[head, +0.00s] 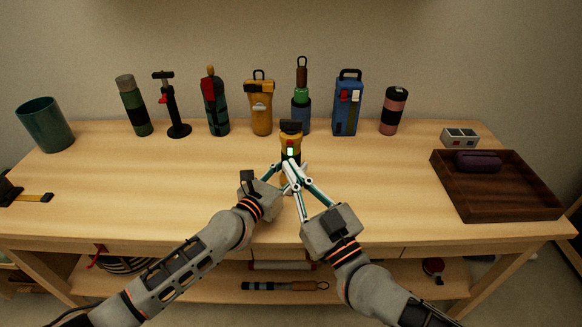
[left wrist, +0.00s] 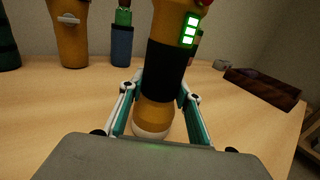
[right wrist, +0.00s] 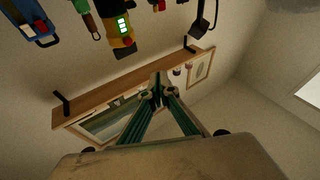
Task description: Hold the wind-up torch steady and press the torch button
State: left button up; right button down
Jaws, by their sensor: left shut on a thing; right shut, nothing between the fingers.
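The wind-up torch (head: 291,130), yellow with a black cap and black grip band, stands near the middle of the table. My left gripper (head: 281,172) is shut around its black band, with a finger on each side in the left wrist view (left wrist: 160,92). Green lights (left wrist: 189,31) glow on the torch's side panel, and a red button (left wrist: 206,2) sits above them at the picture's edge. The button (right wrist: 127,42) also shows in the right wrist view. My right gripper (head: 289,170) is shut and empty, its tips close to the torch's front. Exact contact cannot be told.
Several bottles, a pump (head: 177,112) and a blue case (head: 347,104) line the back. A green cup (head: 45,125) stands at left. A dark wooden tray (head: 505,202) with a purple case (head: 478,161) is at right. Bare table lies on both sides of the torch.

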aim_at(290, 143)
jog(key=w+f+n+g+y, duration=0.1)
jog(key=w+f+n+y, duration=0.1)
jog(key=w+n, duration=0.3)
jog(key=shift+w+a+n+g, duration=0.2)
jog(key=shift+w+n+g, duration=0.15)
jog(key=shift+w, duration=1.15)
jog(key=shift+w, duration=0.15)
dwell(0.5)
jog(key=shift+w, duration=0.3)
jog(key=shift+w+d, duration=0.1)
jog(key=shift+w, duration=0.15)
dwell(0.5)
jog(key=shift+s, duration=0.7)
jog(key=shift+s, duration=0.1)
